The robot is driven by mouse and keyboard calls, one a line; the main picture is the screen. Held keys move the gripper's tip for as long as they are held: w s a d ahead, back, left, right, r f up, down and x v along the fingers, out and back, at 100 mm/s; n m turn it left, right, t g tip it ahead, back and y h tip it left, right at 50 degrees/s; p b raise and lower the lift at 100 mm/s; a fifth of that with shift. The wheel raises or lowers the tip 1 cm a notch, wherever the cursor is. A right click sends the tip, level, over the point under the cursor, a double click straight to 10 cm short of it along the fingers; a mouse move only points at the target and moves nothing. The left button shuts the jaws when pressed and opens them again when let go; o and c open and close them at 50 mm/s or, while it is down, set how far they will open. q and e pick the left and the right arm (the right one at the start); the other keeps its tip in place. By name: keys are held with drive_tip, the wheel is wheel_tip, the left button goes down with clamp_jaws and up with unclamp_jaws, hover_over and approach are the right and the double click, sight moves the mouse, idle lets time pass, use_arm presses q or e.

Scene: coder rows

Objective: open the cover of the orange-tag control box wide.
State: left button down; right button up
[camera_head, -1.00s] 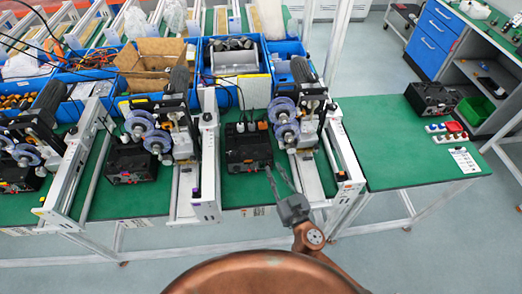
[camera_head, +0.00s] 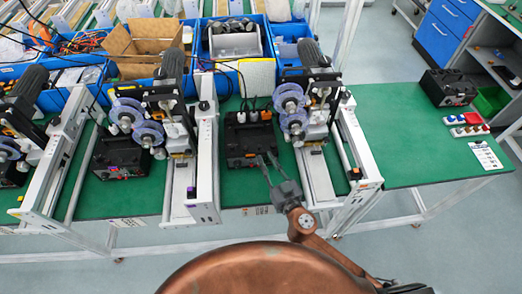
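A black control box (camera_head: 246,136) stands on the green bench in the middle, between two reel machines. Small orange and white parts show at its back top edge, but I cannot tell if one is the orange tag. Its cover looks closed. My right gripper (camera_head: 267,158) is at the box's front right edge, its two thin fingers apart and nothing between them. I cannot tell if a fingertip touches the box. Similar black boxes stand to the left (camera_head: 121,157) and on the right table (camera_head: 447,87). My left gripper is not in view.
A reel machine (camera_head: 310,110) stands close to the right of the box, and a white rail (camera_head: 206,160) runs along its left. Blue bins (camera_head: 287,55) line the back. The green table (camera_head: 390,150) on the right is mostly bare.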

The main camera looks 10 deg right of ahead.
sight(260, 148)
drive_tip(key=shift+x, duration=2.3)
drive_tip(key=shift+f, duration=0.1)
clamp_jaws()
